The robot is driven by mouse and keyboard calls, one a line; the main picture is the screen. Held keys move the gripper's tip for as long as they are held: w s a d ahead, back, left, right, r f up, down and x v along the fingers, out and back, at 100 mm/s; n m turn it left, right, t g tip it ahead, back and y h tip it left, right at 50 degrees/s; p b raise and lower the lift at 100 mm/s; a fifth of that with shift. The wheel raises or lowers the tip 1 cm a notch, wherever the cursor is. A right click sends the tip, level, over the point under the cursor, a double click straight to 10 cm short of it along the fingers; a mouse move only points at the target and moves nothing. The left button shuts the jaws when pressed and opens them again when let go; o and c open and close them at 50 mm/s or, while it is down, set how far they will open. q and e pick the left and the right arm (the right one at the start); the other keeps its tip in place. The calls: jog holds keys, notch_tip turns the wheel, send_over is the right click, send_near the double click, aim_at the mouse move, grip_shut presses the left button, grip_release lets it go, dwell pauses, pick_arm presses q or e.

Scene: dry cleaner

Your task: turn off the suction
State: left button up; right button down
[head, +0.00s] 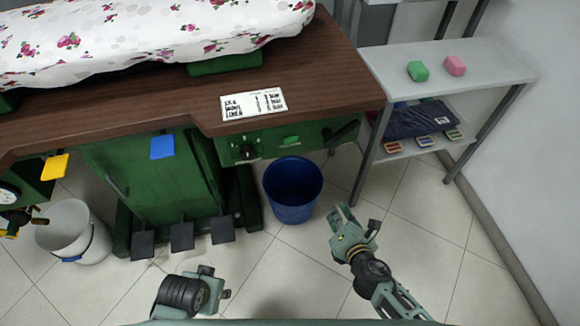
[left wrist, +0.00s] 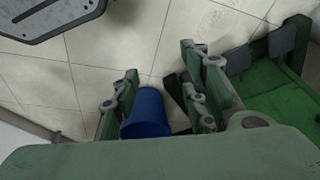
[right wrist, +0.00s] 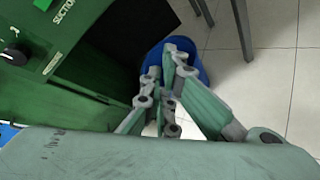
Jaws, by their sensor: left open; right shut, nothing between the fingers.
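The green control panel under the ironing table's edge carries a black knob (head: 247,152) and a green switch (head: 290,140). In the right wrist view the word SUCTION is printed on the panel, with part of the green switch (right wrist: 42,4) at the top edge and the knob (right wrist: 14,55) at the left. My right gripper (head: 345,214) is shut and empty, right of the blue bin and apart from the panel; its fingers (right wrist: 177,50) show in its wrist view. My left gripper (head: 214,282) is low in front of the pedals; its fingers (left wrist: 160,75) are apart and empty.
A blue bin (head: 293,190) stands on the floor below the panel. Black pedals (head: 182,237) and a white bucket (head: 72,232) are to the left. A grey shelf (head: 440,65) with pink and green blocks stands right. Tiled floor between is clear.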

pick_arm(q)
jog(key=b+v, duration=0.6)
jog(key=b, duration=0.1)
jog(key=shift+w+t+b, duration=0.2)
jog(key=shift+t+b, duration=0.15)
jog(key=shift+t, duration=0.05)
pick_arm(e)
jog(key=w+a+r+n+t+y, duration=0.1)
jog(key=a+r+n+t+y, duration=0.3)
jog(key=a+r+n, duration=0.4)
notch_tip(320, 180, up, 3)
jog(key=n, duration=0.3)
jog(key=shift+w, duration=0.2)
pick_arm(q)
jog(key=shift+a+r, duration=0.15)
pick_arm(e)
send_near(286, 144)
jog(key=x, duration=0.6)
jog(key=shift+w, duration=0.15)
jog(key=shift+w+a, duration=0.2)
jog(key=shift+w, duration=0.15)
